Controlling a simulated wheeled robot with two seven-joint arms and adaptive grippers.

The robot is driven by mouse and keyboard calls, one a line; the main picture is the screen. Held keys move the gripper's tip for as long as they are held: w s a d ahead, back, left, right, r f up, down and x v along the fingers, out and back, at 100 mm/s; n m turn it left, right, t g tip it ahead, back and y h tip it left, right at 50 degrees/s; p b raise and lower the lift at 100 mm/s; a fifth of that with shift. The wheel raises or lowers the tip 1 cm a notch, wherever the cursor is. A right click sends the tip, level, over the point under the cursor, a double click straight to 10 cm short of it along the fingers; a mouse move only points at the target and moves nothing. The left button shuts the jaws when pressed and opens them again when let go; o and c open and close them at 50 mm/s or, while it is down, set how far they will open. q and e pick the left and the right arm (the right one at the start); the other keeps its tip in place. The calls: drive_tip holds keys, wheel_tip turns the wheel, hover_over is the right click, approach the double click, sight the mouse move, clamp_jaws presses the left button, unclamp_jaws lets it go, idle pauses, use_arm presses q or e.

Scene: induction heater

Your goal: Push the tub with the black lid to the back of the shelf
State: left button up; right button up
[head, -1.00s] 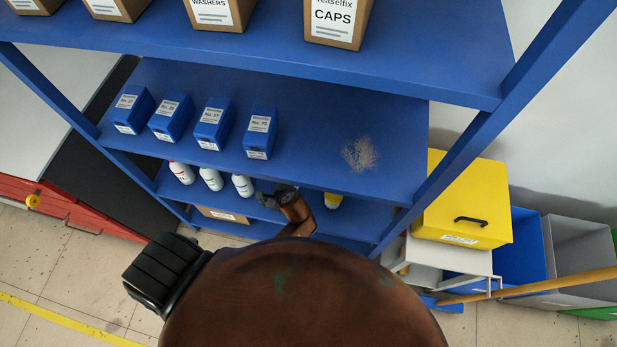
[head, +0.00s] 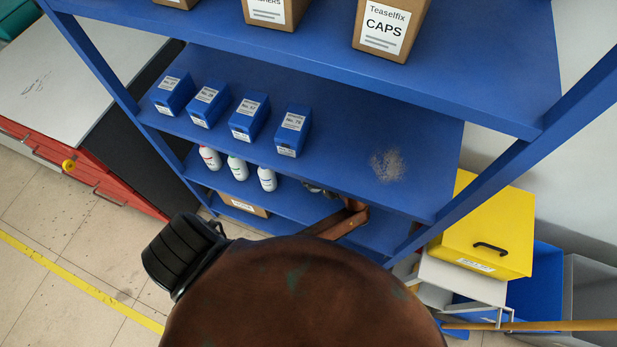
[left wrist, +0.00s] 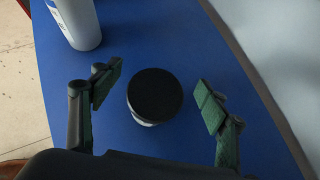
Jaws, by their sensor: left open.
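The tub with the black lid (left wrist: 155,96) stands upright on the blue shelf board (left wrist: 190,40) in the left wrist view. A little of its pale side shows below the round lid. My left gripper (left wrist: 157,93) is open, with one finger on each side of the tub. Gaps show between the fingers and the lid. In the head view my left forearm reaches in under the middle shelf board, and the dark gripper (head: 316,188) is mostly hidden there. The tub is not visible in the head view. My right gripper is not in view.
A white bottle (left wrist: 79,22) stands beyond the left finger in the wrist view. White bottles (head: 237,168) stand left of my gripper on the lower shelf (head: 290,208). Blue boxes (head: 248,118) stand above on the middle board (head: 340,130). A shelf post (head: 500,165) rises at right.

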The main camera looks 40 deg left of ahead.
use_arm(q)
drive_tip(key=shift+s+d+f+h+p, duration=0.15)
drive_tip(key=shift+s+d+p, duration=0.05)
drive_tip(key=shift+d, duration=0.25)
drive_tip(key=shift+s+d+f+h+p, duration=0.15)
drive_tip(key=shift+s+d, duration=0.05)
drive_tip(key=shift+d, duration=0.25)
drive_tip(key=shift+f, duration=0.1)
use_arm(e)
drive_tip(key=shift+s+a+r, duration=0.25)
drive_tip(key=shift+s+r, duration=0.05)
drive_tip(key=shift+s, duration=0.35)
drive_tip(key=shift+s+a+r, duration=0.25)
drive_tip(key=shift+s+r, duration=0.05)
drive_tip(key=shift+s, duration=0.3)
use_arm(q)
drive_tip(key=shift+a, duration=0.1)
drive_tip(key=b+x, duration=0.2)
drive_tip(key=x, duration=0.5)
drive_tip(key=shift+w+a+f, duration=0.15)
drive_tip(key=shift+a+f, duration=0.05)
drive_tip(key=shift+f, duration=0.05)
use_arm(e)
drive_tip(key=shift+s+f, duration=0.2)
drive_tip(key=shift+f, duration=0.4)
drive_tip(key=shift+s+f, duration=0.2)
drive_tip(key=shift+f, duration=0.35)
use_arm(q)
drive_tip(key=shift+c, duration=0.3)
clamp_jaws()
